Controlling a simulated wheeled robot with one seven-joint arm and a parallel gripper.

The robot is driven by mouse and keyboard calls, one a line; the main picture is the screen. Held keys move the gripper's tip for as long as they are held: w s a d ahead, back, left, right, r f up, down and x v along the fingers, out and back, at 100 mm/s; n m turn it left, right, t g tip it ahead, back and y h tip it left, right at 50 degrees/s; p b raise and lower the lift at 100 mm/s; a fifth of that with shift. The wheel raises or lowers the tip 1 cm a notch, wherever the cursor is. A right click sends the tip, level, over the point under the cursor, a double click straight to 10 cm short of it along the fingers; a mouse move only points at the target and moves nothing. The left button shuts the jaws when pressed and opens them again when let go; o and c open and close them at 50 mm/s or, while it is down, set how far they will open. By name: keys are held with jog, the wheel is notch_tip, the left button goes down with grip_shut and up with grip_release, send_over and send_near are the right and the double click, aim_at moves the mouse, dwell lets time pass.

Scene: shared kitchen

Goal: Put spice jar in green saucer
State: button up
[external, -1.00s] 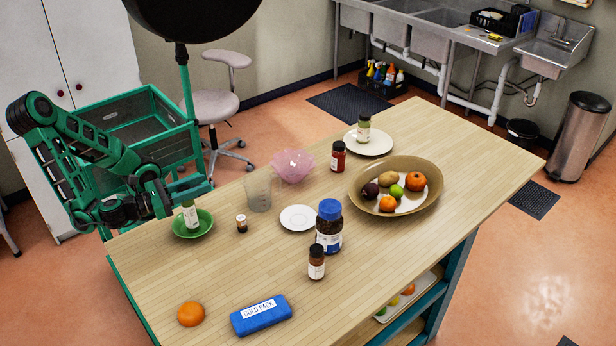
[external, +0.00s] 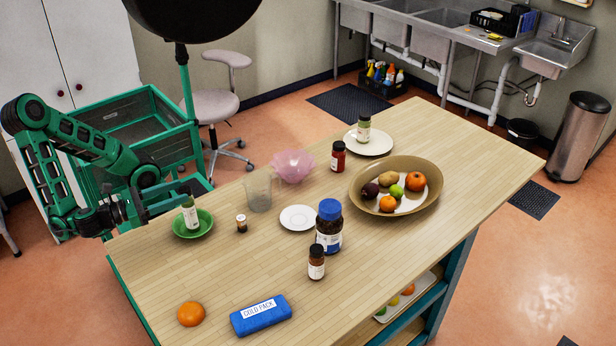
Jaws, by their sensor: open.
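The fingers are small and partly dark in this view.
The wooden table's (external: 170,272) left front is clear up to an orange (external: 191,314).

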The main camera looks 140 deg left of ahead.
jog(key=d, duration=0.4)
jog(key=shift+s+d, duration=0.35)
jog(key=shift+f, duration=0.1)
